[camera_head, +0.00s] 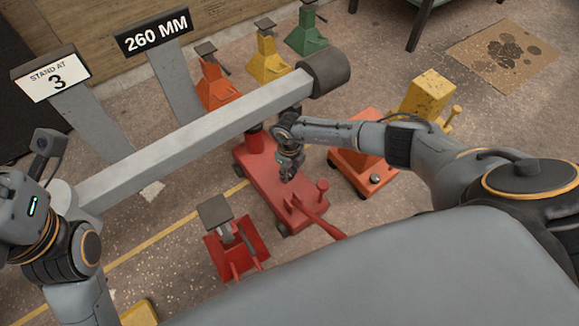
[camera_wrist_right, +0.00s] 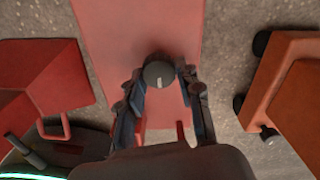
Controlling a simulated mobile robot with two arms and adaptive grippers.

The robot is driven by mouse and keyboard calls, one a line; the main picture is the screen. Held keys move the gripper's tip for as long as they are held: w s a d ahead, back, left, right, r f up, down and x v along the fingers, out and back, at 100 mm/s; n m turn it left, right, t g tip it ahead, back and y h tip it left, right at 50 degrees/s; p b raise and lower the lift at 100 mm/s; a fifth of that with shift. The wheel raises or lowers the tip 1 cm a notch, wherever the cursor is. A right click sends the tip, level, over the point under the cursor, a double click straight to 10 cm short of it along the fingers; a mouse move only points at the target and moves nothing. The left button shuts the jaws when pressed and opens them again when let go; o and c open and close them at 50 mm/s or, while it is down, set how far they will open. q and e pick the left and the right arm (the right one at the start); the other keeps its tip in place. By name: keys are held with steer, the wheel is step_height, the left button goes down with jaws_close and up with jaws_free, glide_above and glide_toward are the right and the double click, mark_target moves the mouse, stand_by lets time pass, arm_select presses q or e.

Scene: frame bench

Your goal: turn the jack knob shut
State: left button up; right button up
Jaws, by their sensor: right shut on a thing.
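The red floor jack (camera_head: 262,172) stands under the grey beam (camera_head: 190,139), in the middle of the head view. Its body (camera_wrist_right: 120,30) also shows in the right wrist view. The dark round jack knob (camera_wrist_right: 158,74) has a pale mark on its face. My right gripper (camera_head: 288,176) reaches down over the jack and hides the knob in the head view. In the right wrist view its two fingers (camera_wrist_right: 163,80) are shut on the knob, one on each side. My left wrist shows at the left edge, but its fingers are not visible.
A red jack stand (camera_head: 215,212) stands left of the jack, an orange jack (camera_head: 358,160) to its right. Orange (camera_head: 213,85), yellow (camera_head: 267,65) and green (camera_head: 306,38) stands line the back. A stained cardboard sheet (camera_head: 505,55) lies at upper right.

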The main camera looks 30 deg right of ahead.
mark_target(290, 174)
stand_by(0.4)
steer(key=o, duration=1.2)
steer(key=shift+c, duration=0.2)
step_height(290, 174, up, 12)
